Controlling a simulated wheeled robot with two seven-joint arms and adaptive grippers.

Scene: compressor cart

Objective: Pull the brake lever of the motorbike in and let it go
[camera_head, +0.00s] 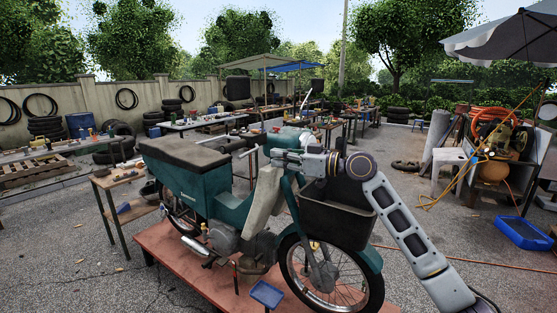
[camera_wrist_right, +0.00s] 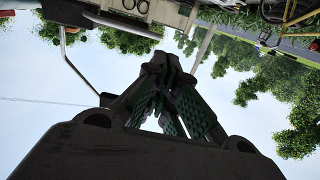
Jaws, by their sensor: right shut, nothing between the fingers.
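The teal motorbike (camera_head: 262,215) stands upright on a low red platform (camera_head: 180,262), its front wheel toward the lower right. My right gripper (camera_head: 277,157) is at the handlebar, reached from the right over the black front basket (camera_head: 338,218). In the right wrist view its fingers (camera_wrist_right: 168,78) are closed together with nothing between them. A thin light bar (camera_head: 248,152) sticks out left of the gripper at handlebar height; I cannot tell whether it is the brake lever or the grip. A thin bent metal rod (camera_wrist_right: 63,50) shows left of the fingers, apart from them. My left gripper is not in view.
A small work table (camera_head: 122,180) stands behind the bike at left. A blue tray (camera_head: 267,294) is by the front wheel. An orange compressor (camera_head: 492,170) with hoses and a blue bin (camera_head: 522,233) are at right.

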